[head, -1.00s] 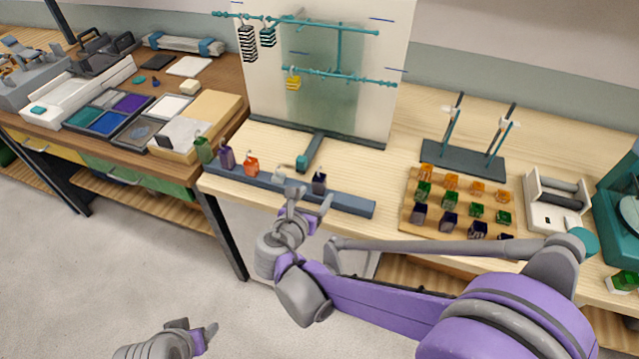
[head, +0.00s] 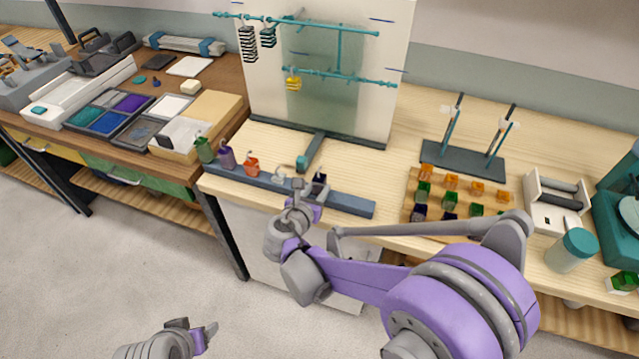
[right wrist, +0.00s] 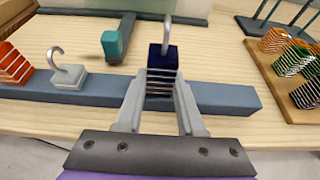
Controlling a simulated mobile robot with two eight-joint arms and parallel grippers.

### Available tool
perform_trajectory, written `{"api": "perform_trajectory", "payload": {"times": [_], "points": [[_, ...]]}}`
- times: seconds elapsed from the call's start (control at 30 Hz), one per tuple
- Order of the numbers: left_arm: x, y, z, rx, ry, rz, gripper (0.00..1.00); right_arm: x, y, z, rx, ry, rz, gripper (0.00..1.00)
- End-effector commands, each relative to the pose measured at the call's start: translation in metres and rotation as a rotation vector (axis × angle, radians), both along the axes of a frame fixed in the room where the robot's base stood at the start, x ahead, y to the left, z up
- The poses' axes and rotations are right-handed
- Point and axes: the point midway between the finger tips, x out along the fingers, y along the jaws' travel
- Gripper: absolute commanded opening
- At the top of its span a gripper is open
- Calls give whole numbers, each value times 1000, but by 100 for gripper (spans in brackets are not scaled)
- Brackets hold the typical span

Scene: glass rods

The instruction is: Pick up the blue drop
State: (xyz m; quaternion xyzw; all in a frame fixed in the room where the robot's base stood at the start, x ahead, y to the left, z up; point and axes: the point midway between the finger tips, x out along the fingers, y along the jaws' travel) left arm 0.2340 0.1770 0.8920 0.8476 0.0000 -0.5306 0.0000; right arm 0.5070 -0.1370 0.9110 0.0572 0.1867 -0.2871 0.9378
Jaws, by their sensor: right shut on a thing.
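The blue drop (right wrist: 163,62) is a small dark navy block with pale stripes on its lower part and a grey hook on top. It stands upright at the slate-blue rack bar (right wrist: 220,98). In the head view the blue drop (head: 319,178) shows just beyond my right gripper (head: 308,190). In the right wrist view my right gripper (right wrist: 160,97) has its two fingers on either side of the drop's striped lower part, shut on it. My left gripper (head: 197,335) is low in the head view, away from the bench; its finger gap is unclear.
Green, purple and orange drops (head: 252,166) and a pale hooked piece stand along the bar to the left. A backboard (head: 370,80) with teal rods and hanging drops rises behind. A wooden block tray (head: 490,232) and a rod stand (head: 470,162) are to the right.

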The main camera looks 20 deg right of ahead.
Motion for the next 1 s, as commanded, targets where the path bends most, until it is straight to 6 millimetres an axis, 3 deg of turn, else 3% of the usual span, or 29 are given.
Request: {"api": "perform_trajectory", "payload": {"times": [0.47,0.8,1.0], "points": [[0,0,1,0,0,0,65,0,0,5,-1,-1,0,0],[2,0,10,0,-4,0,65,0,0,68,0,-1,1,0],[3,0,13,0,-6,0,65,0,0,95,0,-1,1,0]]}}
